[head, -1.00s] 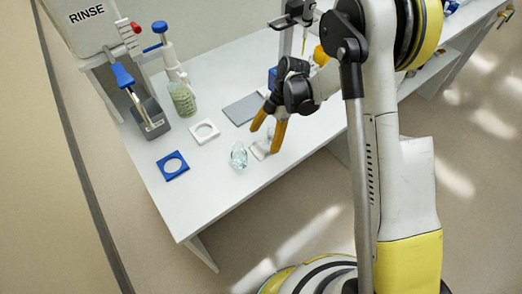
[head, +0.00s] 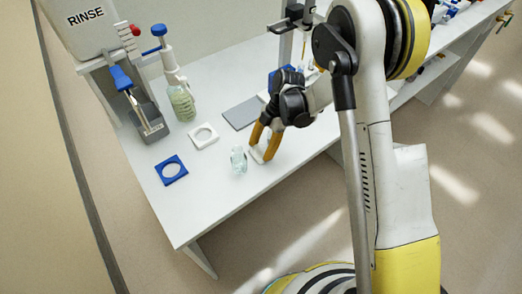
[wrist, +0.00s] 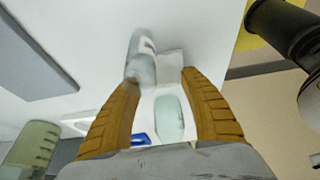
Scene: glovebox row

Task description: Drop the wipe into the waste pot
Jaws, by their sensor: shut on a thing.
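My gripper (head: 259,153) has orange fingers and points down at the white table. Its fingertips are at a small whitish wipe (head: 257,154), seen only in part. In the wrist view, my gripper (wrist: 162,80) holds pale material, the wipe (wrist: 171,64), between its fingertips. A blurred grey-white shape beside it cannot be told clearly. A small clear pot (head: 238,160), which looks like the waste pot, stands just left of the fingers. It shows as a pale green oval (wrist: 168,118) between the fingers in the wrist view.
A grey pad (head: 241,114) lies behind. A green-tinted bottle (head: 182,102) and a blue-handled device (head: 148,120) stand further back. The front table corner is clear.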

